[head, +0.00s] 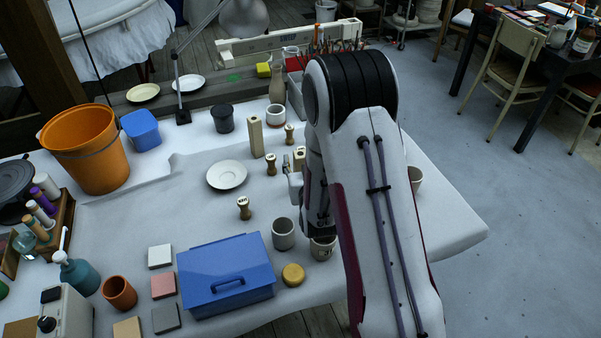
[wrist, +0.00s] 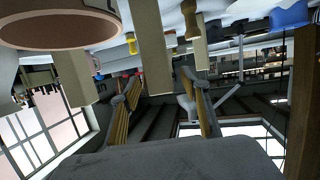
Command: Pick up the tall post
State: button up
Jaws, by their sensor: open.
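A tall, pale square post (head: 256,136) stands upright on the table in the head view, behind the white saucer. A second pale post (head: 299,157) stands to its right, partly hidden by my arm. In the upside-down wrist view, several pale posts hang from the top; one post (wrist: 151,48) shows between my finger lines, beyond the tips or level with them, I cannot tell. Which post matches which across views is unclear. My gripper (wrist: 163,85) is open, with nothing visible held. In the head view my gripper (head: 294,184) is low, right of the saucer, partly hidden by my arm.
Small wooden stamps (head: 271,164) stand near the posts. A saucer (head: 227,175), a grey cup (head: 283,233) and a blue box (head: 226,275) lie left and in front. A pinkish rim (wrist: 60,28) fills the wrist view's upper left.

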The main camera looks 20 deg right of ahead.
jog(key=shift+x, duration=0.9)
grip_shut()
